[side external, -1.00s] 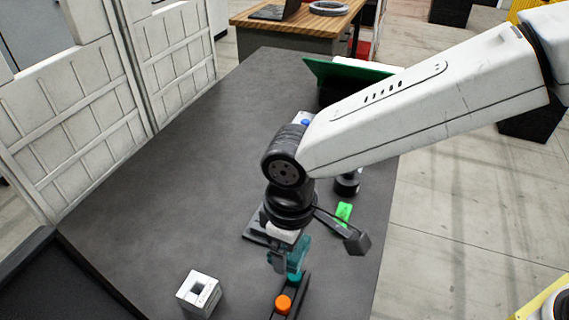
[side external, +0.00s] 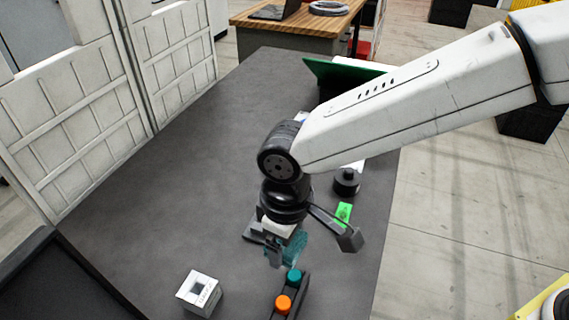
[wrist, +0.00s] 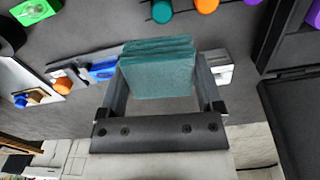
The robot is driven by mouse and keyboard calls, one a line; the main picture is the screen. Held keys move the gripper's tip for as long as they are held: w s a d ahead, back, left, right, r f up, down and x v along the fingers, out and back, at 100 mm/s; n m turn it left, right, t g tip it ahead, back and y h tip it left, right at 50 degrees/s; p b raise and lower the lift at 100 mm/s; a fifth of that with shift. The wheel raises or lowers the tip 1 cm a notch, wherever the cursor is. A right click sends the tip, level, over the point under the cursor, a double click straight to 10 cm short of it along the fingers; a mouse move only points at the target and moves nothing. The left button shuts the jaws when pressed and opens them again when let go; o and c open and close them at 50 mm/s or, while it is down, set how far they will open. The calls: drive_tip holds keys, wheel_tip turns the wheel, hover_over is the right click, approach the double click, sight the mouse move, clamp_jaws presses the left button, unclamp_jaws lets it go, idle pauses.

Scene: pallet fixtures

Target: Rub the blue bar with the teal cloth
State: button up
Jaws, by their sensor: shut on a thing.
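My gripper (wrist: 160,62) is shut on the teal cloth (wrist: 158,72), a folded, layered block between its two fingers. In the side external view my gripper (side external: 278,250) holds the cloth (side external: 294,246) above the dark table, just beyond the teal knob. A blue bar (wrist: 103,70) shows in the wrist view, just left of the cloth, on a grey fixture that my left finger partly covers. The cloth appears apart from the bar, but the height between them is hard to judge. The bar cannot be made out in the side external view.
A dark rack with a teal knob (side external: 294,274) and an orange knob (side external: 283,304) stands near my gripper. A white block (side external: 199,292) stands front left. A bright green piece (side external: 344,213) and a black round part (side external: 346,182) lie to the right. The table's left middle is clear.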

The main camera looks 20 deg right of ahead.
drive_tip(key=w+d+f+m, duration=0.1)
drive_tip(key=w+m, duration=0.7)
drive_tip(key=w, duration=0.5)
drive_tip(key=shift+w+f, duration=0.25)
drive_tip(key=shift+w, duration=0.05)
drive_tip(key=shift+d+f, duration=0.1)
drive_tip(key=shift+f, duration=3.2)
drive_tip(key=shift+w+d+f, duration=0.15)
drive_tip(key=shift+f, duration=0.2)
drive_tip(key=shift+w+d+f, duration=0.1)
drive_tip(key=shift+f, duration=0.25)
drive_tip(key=shift+c, duration=0.5)
drive_tip(key=shift+w+d, duration=2.1)
drive_tip(key=shift+d, duration=0.1)
drive_tip(key=shift+s+a, duration=2.5)
wheel_tip(320, 180, up, 8)
